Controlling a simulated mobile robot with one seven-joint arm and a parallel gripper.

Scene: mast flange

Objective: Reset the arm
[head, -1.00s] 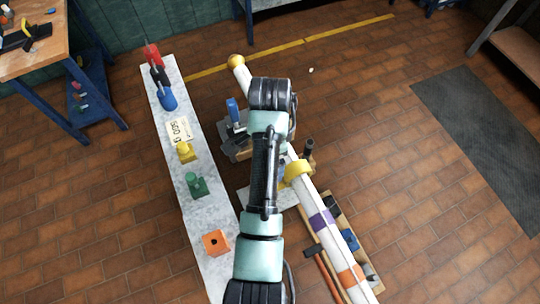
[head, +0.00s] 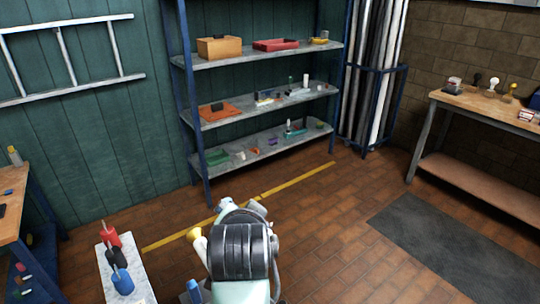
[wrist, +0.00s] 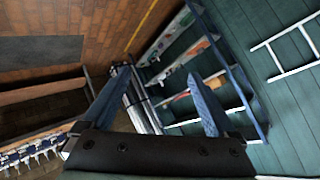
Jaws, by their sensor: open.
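My gripper (wrist: 158,76) shows in the wrist view with its two blue fingers apart and nothing between them. It points out over the room toward the shelf rack and the bundle of poles. In the head view my arm rises from the bottom centre, and its dark joint hides most of what lies beyond; I cannot make out the fingers there. The yellow-capped end of a white mast (head: 198,243) shows just left of my arm. The rest of the mast is hidden or out of view.
A narrow bench (head: 136,284) with red, black and blue pieces stands at lower left. A shelf rack (head: 262,129) stands at the back wall, poles (head: 375,100) beside it. A wooden workbench (head: 490,108) is at right. Floor around the dark mat (head: 450,250) is clear.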

